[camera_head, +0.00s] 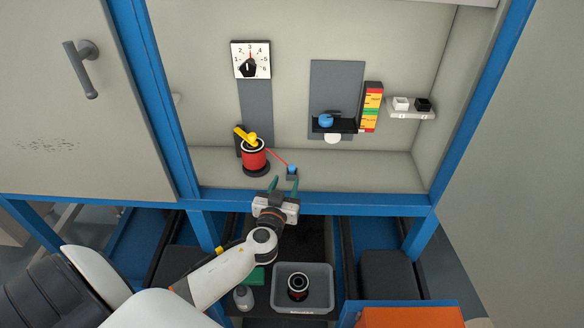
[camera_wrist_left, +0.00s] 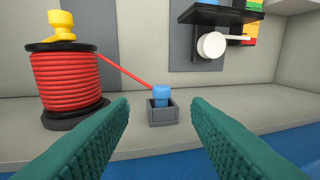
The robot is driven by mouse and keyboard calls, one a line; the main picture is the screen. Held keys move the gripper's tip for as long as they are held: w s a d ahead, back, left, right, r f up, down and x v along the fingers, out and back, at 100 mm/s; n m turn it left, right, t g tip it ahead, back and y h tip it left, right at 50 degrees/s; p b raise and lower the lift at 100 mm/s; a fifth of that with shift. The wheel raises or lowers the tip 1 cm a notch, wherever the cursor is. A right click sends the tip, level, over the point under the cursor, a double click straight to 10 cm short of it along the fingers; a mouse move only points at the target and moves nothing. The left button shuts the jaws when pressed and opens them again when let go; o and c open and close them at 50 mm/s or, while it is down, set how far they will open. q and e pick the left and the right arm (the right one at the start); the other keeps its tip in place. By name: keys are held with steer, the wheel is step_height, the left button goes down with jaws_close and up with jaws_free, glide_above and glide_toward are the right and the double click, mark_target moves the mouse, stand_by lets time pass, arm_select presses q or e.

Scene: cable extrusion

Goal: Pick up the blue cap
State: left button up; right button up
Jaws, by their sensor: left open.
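The blue cap (camera_head: 292,167) sits upright in a small grey square holder on the cabinet shelf. It also shows in the left wrist view (camera_wrist_left: 161,92), in the middle, with its lower part hidden inside the holder (camera_wrist_left: 162,115). My left gripper (camera_head: 284,181) is in front of the cap, at the shelf's front edge. Its two green fingers are open and empty, one on each side of the cap in the left wrist view (camera_wrist_left: 160,118), and they do not touch it. My right gripper is not in view.
A spool of red cable (camera_wrist_left: 69,82) with a yellow top stands left of the cap, and a red strand runs from it toward the cap. A black device (camera_head: 345,125) with a blue knob is on the back wall. A grey bin (camera_head: 325,304) stands below the shelf.

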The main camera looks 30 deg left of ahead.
mark_target(291, 169)
arm_select(q)
steer(key=shift+x, duration=1.1)
steer(key=shift+w+a+r+p, duration=0.15)
steer(key=shift+w+p, duration=0.3)
steer(key=shift+w, duration=0.05)
steer(key=p+x, duration=0.1)
steer(key=x, duration=0.2)
steer(key=shift+w, duration=0.25)
steer(key=shift+w+a, duration=0.2)
steer(key=shift+w, duration=0.25)
jaws_close()
